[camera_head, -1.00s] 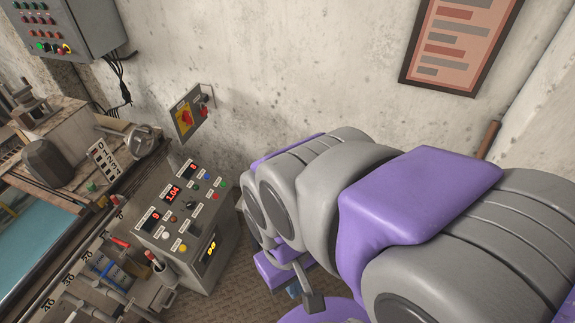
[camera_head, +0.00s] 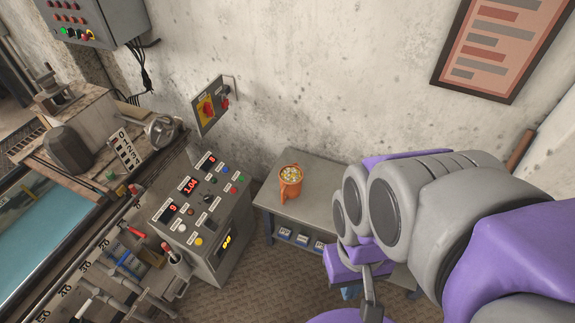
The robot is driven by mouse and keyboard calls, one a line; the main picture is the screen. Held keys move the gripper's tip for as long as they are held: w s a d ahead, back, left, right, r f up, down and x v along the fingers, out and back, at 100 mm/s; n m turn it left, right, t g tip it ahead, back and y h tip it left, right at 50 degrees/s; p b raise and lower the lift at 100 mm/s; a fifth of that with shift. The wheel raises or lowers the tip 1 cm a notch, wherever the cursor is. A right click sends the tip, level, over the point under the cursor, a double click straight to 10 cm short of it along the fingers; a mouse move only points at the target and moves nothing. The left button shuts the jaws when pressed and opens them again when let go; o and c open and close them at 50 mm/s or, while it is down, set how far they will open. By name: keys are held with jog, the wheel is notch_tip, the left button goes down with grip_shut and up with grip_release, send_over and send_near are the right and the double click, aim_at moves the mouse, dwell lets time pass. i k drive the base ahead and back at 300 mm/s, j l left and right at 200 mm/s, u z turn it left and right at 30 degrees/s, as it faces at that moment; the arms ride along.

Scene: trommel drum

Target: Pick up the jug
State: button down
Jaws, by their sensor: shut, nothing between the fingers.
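An orange jug (camera_head: 289,188) stands upright on a grey table (camera_head: 325,175) against the wall. Its handle faces the front, and pale, mottled contents show at its top. My folded arm in purple and grey fills the right side. My gripper (camera_head: 371,297) shows only in part below the arm, to the right of and nearer than the jug. It is shut, empty and apart from the jug. My arm covers the right part of the table.
A control console (camera_head: 205,215) with lit displays stands left of the table. A machine bench (camera_head: 75,195) with levers and a handwheel fills the left. A switch box (camera_head: 210,105) and a framed chart (camera_head: 495,45) hang on the wall. Bare floor (camera_head: 265,280) shows in front of the table.

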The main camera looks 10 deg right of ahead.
aim_at(290, 177)
jog(key=u, duration=2)
jog(key=z, duration=2)
jog(key=i+u, duration=0.2)
jog(key=u, duration=0.15)
jog(key=i+u, duration=0.3)
jog(key=k+l, duration=0.05)
jog(key=k, duration=0.05)
